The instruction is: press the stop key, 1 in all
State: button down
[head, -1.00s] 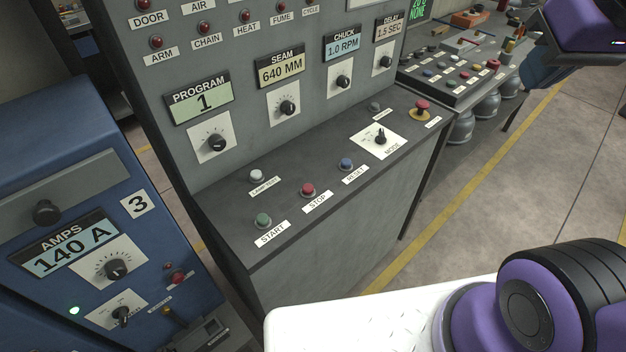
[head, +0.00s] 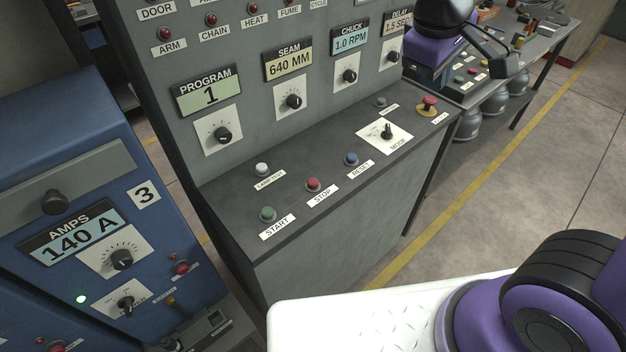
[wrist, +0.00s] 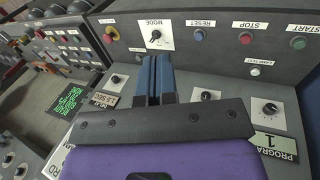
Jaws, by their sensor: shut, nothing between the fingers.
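The stop key is a red round button (head: 313,184) behind a STOP label on the sloped ledge of the grey console. It stands between the green start button (head: 268,214) and the blue reset button (head: 351,159). In the wrist view the stop key (wrist: 245,38) is at the upper right, clear of the fingers. My gripper (wrist: 154,58) is shut and empty, its two blue fingers side by side, over the console and pointing toward the mode knob area. In the head view my purple and black arm end is at the upper right; the fingertips are not clearly visible there.
A white lamp test button (head: 262,169) sits behind the stop key. The mode knob (head: 387,132) and a red mushroom button on a yellow base (head: 428,104) are farther right. A blue welding unit (head: 70,180) stands left. Another bench with buttons is behind my arm.

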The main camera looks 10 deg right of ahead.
jog(key=w+a+f+n+h, duration=0.2)
jog(key=w+a+f+n, duration=0.3)
jog(key=a+f, duration=0.35)
jog(key=n+t+h, duration=0.2)
jog(key=n+t, duration=0.2)
jog(key=n, duration=0.1)
send_over(314, 183)
notch_tip(314, 183, down, 8)
jog(key=shift+f, duration=0.15)
jog(key=shift+f, duration=4.25)
jog(key=shift+f, duration=0.2)
jog(key=shift+f, duration=0.2)
